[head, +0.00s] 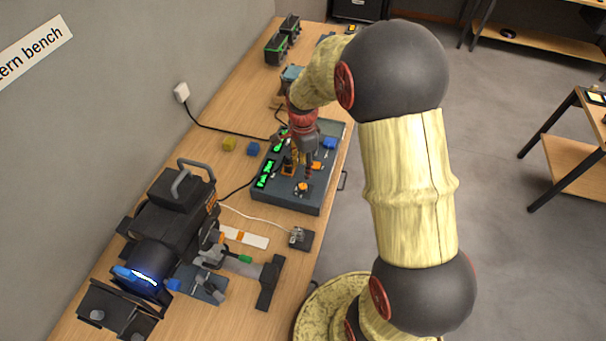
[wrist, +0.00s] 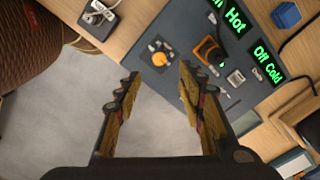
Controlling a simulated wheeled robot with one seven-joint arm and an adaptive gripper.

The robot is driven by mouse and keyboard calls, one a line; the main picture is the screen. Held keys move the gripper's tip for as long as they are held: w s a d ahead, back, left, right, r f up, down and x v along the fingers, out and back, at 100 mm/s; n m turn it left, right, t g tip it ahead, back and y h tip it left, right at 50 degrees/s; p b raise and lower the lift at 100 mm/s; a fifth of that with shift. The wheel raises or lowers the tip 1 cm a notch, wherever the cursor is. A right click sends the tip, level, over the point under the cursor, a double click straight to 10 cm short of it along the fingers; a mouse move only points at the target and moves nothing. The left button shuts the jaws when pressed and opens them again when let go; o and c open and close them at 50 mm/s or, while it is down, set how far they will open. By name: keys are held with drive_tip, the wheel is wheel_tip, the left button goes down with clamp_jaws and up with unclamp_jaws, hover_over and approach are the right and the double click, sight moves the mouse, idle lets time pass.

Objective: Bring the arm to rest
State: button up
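My gripper (head: 300,165) is above the right part of the dark grey fader console (head: 292,204) on the bench in the head view. In the wrist view my gripper (wrist: 158,88) has its two fingers spread wide, with nothing between them. The console (wrist: 185,20) lies beyond the fingertips. It carries green lit displays (wrist: 235,20) reading "Hot" and "Off Cold", an orange-topped knob (wrist: 160,52) and an orange part (wrist: 208,50). In the head view my arm bends over the bench edge and hides some of the console.
A black stage lamp (head: 170,225) with a glowing blue-white front stands on the near bench. A small switch box (head: 300,238) sits by the bench edge. Open floor (head: 500,240) is at the right.

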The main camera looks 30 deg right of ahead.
drive_tip(key=shift+r, duration=0.75)
drive_tip(key=s+a+r+n+t+b, duration=0.2)
drive_tip(key=s+a+r+n+b, duration=0.1)
drive_tip(key=s+n, duration=0.3)
drive_tip(key=s+a+r+n+t+b, duration=0.1)
drive_tip(key=s+a+r+n+b, duration=0.3)
drive_tip(key=s, duration=0.4)
drive_tip(key=s+a+r+n+t+b, duration=0.2)
drive_tip(key=s+a+r+n+b, duration=0.1)
drive_tip(key=s+r+n, duration=0.2)
drive_tip(key=s+n, duration=0.2)
drive_tip(key=n, duration=0.1)
drive_tip(key=shift+s+a+r+t+b, duration=0.2)
drive_tip(key=shift+s+r+t+b, duration=0.1)
drive_tip(key=shift+r, duration=0.05)
drive_tip(key=shift+c, duration=0.3)
